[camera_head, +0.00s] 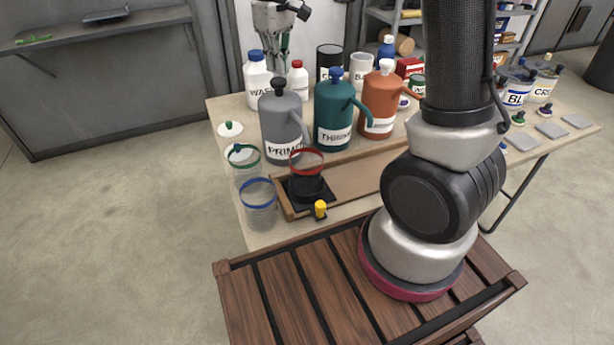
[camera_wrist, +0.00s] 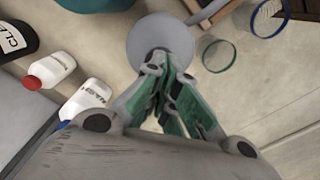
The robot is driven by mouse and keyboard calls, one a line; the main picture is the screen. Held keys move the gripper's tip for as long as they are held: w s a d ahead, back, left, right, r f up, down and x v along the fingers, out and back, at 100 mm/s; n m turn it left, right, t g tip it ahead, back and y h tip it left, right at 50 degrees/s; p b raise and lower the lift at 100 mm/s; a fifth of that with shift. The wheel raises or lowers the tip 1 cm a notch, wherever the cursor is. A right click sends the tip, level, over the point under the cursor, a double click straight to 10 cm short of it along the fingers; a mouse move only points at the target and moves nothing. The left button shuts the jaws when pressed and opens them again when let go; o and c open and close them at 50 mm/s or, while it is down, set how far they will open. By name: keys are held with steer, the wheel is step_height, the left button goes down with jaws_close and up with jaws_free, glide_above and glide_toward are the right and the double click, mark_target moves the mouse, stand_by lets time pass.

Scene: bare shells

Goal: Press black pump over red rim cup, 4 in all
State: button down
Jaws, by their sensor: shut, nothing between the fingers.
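The grey dispenser (camera_head: 283,122), its label partly reading PRIM, stands on the table with a black pump head (camera_head: 279,84) on top. The red-rimmed clear cup (camera_head: 306,158) stands in front of it on a black pad in a wooden tray. My gripper (camera_head: 280,66) is shut and empty, pointing down just above or behind the black pump; I cannot tell whether they touch. In the wrist view the shut fingers (camera_wrist: 158,62) lie over the round grey dispenser top (camera_wrist: 144,38) and hide the pump.
A teal dispenser (camera_head: 333,117) and an orange dispenser (camera_head: 380,105) stand to the right. A green-rimmed cup (camera_head: 243,156) and a blue-rimmed cup (camera_head: 258,194) stand at left. White bottles (camera_head: 257,78) stand behind. A yellow-topped piece (camera_head: 320,207) sits by the tray's front.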

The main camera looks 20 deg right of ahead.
mark_target(278, 79)
steer(key=shift+f, duration=1.8)
steer(key=shift+r, duration=1.9)
steer(key=shift+f, duration=0.15)
steer(key=shift+f, duration=1.75)
steer(key=shift+r, duration=1.9)
